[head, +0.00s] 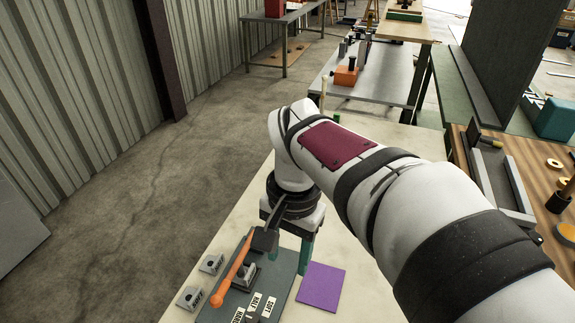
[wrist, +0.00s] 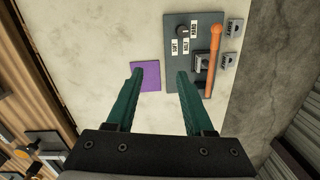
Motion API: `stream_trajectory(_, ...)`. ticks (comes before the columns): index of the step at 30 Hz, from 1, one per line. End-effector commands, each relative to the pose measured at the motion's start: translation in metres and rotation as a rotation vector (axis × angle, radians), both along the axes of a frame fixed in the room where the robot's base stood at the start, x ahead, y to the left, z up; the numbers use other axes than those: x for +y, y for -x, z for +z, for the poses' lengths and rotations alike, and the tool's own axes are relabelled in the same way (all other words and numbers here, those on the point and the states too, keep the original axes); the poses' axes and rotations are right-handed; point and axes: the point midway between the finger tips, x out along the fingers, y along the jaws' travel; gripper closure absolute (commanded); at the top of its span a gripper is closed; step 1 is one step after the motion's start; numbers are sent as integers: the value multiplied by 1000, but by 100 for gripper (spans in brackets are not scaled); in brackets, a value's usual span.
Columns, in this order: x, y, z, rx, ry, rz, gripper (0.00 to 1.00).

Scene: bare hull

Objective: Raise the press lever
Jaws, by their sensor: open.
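The press lever (head: 235,270) is a long orange handle at a grey bracket (head: 246,275) on a dark grey plate (head: 280,276). In the head view it slants from upper right to lower left, ending in a rounded knob. I cannot tell its exact angle. In the wrist view the lever (wrist: 214,62) stands right of my gripper (wrist: 159,74), beyond the right finger. The teal fingers are spread, with nothing between them, over the table and the plate's edge. My gripper is apart from the lever knob.
A purple square (head: 320,287) lies beside the plate. A dark dial (wrist: 183,31) has labels SOFT, HALF and HARD around it. Two small grey blocks (head: 211,263) (head: 190,297) stand left of the plate. The pale table (wrist: 125,35) is clear around the purple square.

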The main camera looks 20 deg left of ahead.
Motion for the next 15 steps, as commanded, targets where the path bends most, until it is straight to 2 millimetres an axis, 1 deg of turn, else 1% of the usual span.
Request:
stream_trajectory(1, 46, -4, -9, -5, 15, 58, 48)
stream_trajectory(3, 99, -2, -19, -21, 28, 110, 48)
stream_trajectory(4, 116, 0, -24, -26, 32, 126, 48)
stream_trajectory(6, 142, 6, -31, -39, 36, 150, 48)
stream_trajectory(8, 152, 9, -36, -42, 37, 158, 48)
stream_trajectory(11, 153, 9, -50, -40, 39, 157, 48)
stream_trajectory(14, 152, 9, -78, -39, 39, 157, 48)
stream_trajectory(15, 151, 9, -90, -39, 40, 158, 48)
